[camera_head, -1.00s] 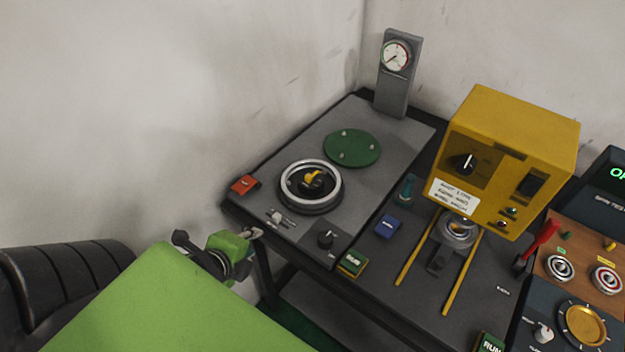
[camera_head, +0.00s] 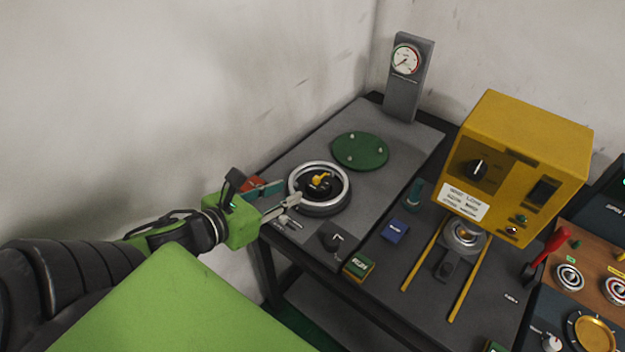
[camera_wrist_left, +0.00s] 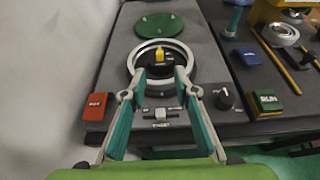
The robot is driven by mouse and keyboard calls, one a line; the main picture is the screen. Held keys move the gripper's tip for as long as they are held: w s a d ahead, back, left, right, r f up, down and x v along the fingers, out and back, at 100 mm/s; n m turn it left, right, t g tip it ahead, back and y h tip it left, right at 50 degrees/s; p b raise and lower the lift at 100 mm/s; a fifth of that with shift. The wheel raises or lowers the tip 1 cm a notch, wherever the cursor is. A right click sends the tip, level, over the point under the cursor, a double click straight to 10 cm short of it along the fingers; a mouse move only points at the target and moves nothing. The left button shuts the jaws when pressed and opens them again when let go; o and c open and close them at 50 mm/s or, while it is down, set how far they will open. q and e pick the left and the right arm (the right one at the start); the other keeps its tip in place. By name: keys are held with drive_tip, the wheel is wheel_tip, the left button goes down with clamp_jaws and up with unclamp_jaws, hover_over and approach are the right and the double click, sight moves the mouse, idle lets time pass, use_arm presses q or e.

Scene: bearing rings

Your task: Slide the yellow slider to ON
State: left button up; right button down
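My left gripper (camera_head: 289,194) is open, with its fingertips over the near edge of the grey panel. In the left wrist view, the open fingers (camera_wrist_left: 160,82) point toward a silver ring (camera_wrist_left: 136,62). A yellow piece (camera_wrist_left: 159,53) stands on the black hub inside that ring; in the head view the yellow piece (camera_head: 321,177) looks like a small knob or lever. A small pale slider in a slot (camera_wrist_left: 160,113) lies between my fingers in the left wrist view, with a label too small to read. I cannot make out a clearly yellow slider or an ON mark. My right gripper is not in view.
A red button (camera_wrist_left: 97,105) is left of the fingers and a black knob (camera_wrist_left: 225,98) is right. A green RUN button (camera_head: 358,266), a blue block (camera_head: 396,230) and a yellow machine (camera_head: 520,150) stand farther right. A green disc (camera_head: 360,151) lies behind the ring.

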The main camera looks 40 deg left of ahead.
sight(314, 179)
use_arm(q)
drive_tip(key=x, duration=1.1)
drive_tip(key=shift+f, duration=0.15)
drive_tip(key=shift+a, duration=0.1)
